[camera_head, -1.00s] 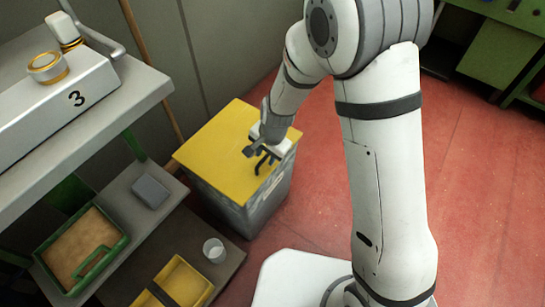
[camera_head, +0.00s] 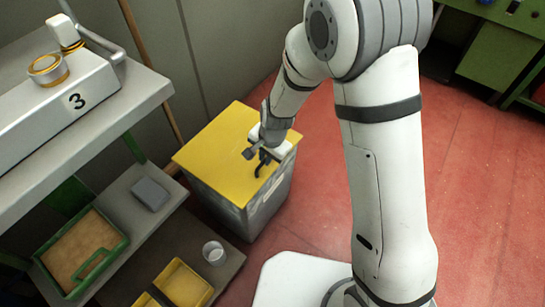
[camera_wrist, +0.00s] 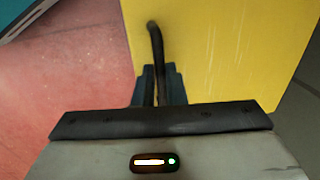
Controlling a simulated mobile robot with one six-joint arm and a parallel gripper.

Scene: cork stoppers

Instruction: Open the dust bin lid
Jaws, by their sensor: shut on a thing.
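The dust bin is a grey box (camera_head: 258,208) with a flat yellow lid (camera_head: 215,150), which lies shut on top. A thin dark handle stands on the lid near its right edge; it shows in the wrist view (camera_wrist: 155,42). My gripper (camera_head: 262,163) is over that side of the lid. In the wrist view my gripper's fingers (camera_wrist: 158,84) are closed on the handle from both sides. The handle's lower end is hidden behind my gripper.
A grey shelf unit (camera_head: 150,85) stands left of the bin, with a green-rimmed tray (camera_head: 122,245), a clear cup (camera_head: 214,252) and a yellow bin (camera_head: 185,285) on its lower levels. A wall is behind. Red floor (camera_head: 480,200) lies open to the right.

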